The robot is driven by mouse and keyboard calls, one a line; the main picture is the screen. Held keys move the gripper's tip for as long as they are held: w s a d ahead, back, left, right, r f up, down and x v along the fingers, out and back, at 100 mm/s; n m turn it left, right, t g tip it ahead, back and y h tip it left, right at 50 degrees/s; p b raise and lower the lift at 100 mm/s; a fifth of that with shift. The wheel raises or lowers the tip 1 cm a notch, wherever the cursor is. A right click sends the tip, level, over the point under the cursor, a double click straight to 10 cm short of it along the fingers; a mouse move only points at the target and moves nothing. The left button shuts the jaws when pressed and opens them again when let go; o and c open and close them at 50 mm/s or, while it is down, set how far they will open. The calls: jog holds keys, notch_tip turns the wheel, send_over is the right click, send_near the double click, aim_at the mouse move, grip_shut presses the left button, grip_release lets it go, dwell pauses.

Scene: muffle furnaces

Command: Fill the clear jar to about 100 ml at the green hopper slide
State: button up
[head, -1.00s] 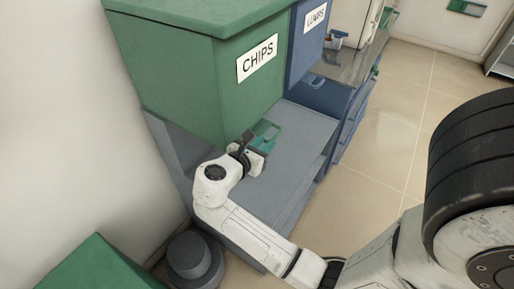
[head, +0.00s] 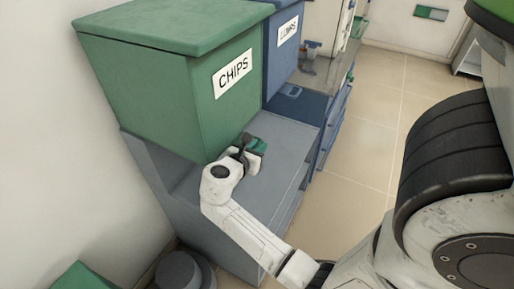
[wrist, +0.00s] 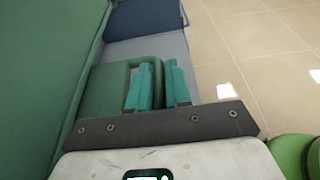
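The green hopper (head: 170,85) with a CHIPS label stands against the wall in the head view, above a grey base. Its green slide (wrist: 112,88) shows as a flat green piece with a raised rim in the wrist view. My gripper (wrist: 158,88) has two teal fingers close together, one on each side of the slide's right rim; it appears shut on that rim. In the head view my gripper (head: 254,147) is low at the hopper's front right corner, over the grey ledge. I cannot make out the clear jar in any view.
Small containers (head: 312,48) sit on a counter beyond. The grey ledge (head: 270,185) looks bare. Tiled floor (head: 365,150) is open on the right.

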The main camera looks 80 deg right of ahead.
grip_shut()
jog(key=shift+s+a+p, duration=0.25)
jog(key=shift+s+p, duration=0.6)
jog(key=shift+s, duration=0.1)
dwell(0.3)
jog(key=shift+w+d, duration=0.25)
jog(key=shift+w, duration=0.9)
jog(key=o, duration=0.6)
grip_release()
